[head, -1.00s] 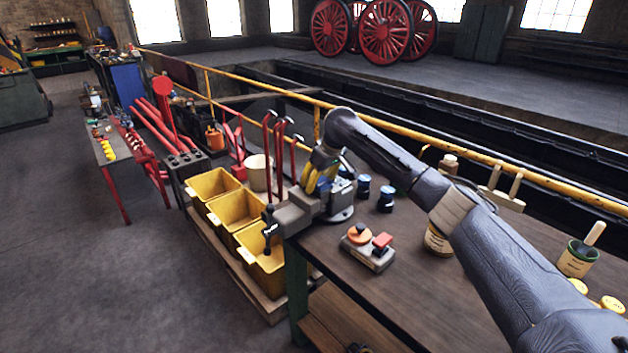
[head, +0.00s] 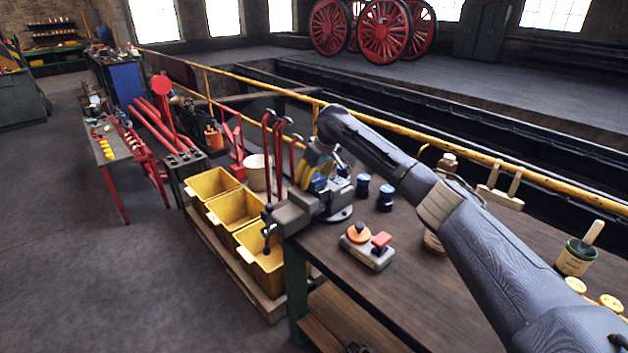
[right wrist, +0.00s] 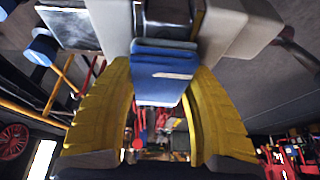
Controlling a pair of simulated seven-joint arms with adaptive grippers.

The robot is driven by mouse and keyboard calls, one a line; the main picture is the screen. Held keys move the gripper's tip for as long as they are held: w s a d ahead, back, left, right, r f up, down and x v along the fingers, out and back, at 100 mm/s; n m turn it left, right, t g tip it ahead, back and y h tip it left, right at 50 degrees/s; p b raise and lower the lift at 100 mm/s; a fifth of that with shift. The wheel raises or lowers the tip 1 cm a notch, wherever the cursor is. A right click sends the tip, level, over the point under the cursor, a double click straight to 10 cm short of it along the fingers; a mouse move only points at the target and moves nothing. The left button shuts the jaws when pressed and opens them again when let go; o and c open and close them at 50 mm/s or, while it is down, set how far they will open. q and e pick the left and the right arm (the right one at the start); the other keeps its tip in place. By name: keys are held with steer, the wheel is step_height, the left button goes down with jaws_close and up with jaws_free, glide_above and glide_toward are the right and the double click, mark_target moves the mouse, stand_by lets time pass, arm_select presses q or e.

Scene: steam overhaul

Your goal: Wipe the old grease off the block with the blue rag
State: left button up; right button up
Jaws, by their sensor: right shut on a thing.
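My right gripper (head: 318,185) is over the grey bench vise (head: 300,212) at the near left corner of the workbench. In the right wrist view its yellow fingers (right wrist: 160,110) are shut on a folded blue rag (right wrist: 160,75). The rag lies against or very close to a dark block (right wrist: 168,14) between the vise's pale jaws; I cannot tell if they touch. In the head view the gripper and vise hide the block, and any grease on it cannot be made out. My left gripper is not in view.
Yellow bins (head: 235,208) are left of the bench. A yellow rail (head: 400,128) runs behind.

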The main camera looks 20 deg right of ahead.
mark_target(319, 180)
steer(key=shift+s+d, duration=0.35)
steer(key=shift+s, duration=0.35)
steer(key=shift+s+d, duration=0.3)
steer(key=shift+s, duration=0.4)
steer(key=shift+w, duration=0.1)
steer(key=shift+w+a, duration=0.35)
steer(key=shift+w, duration=0.3)
steer(key=shift+w+a, duration=0.3)
steer(key=shift+w, duration=0.35)
steer(key=shift+w+a+r+v, duration=0.1)
steer(key=shift+w+v, duration=0.1)
steer(key=shift+v, duration=0.95)
steer(key=shift+w+a+r+v, duration=0.1)
steer(key=shift+w+v, duration=0.1)
steer(key=shift+v, duration=1)
steer(key=shift+w+a+r+v, duration=0.1)
steer(key=shift+w+v, duration=0.1)
steer(key=shift+v, duration=0.95)
